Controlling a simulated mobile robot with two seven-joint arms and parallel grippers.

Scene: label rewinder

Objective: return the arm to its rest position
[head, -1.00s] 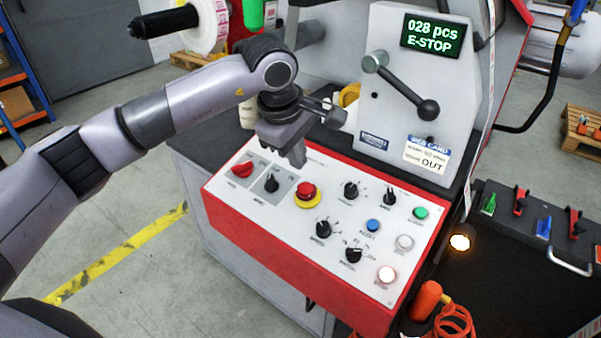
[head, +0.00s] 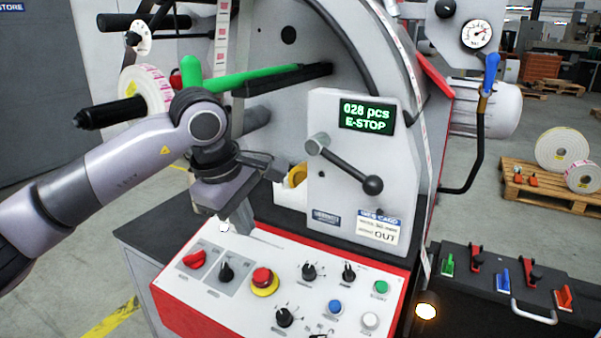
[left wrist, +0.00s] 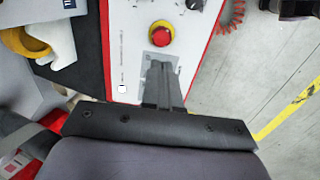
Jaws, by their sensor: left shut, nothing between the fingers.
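My left gripper (head: 223,222) hangs over the back left part of the control panel, fingers pointing down, shut and empty. In the left wrist view its fingers (left wrist: 163,85) are together above the panel, in line with the red emergency-stop button. The panel (head: 215,312) is white with a red border. The emergency-stop button (head: 262,278) has a yellow collar and stands apart from the fingers; it also shows in the left wrist view (left wrist: 161,34). My right gripper is not in view.
A lever with a black knob (head: 372,185) stands out from the machine's grey housing, right of my gripper. A label roll (head: 150,88) and a green bar (head: 240,77) are behind my arm. A dark tool bench (head: 470,310) with coloured clamps is at the right.

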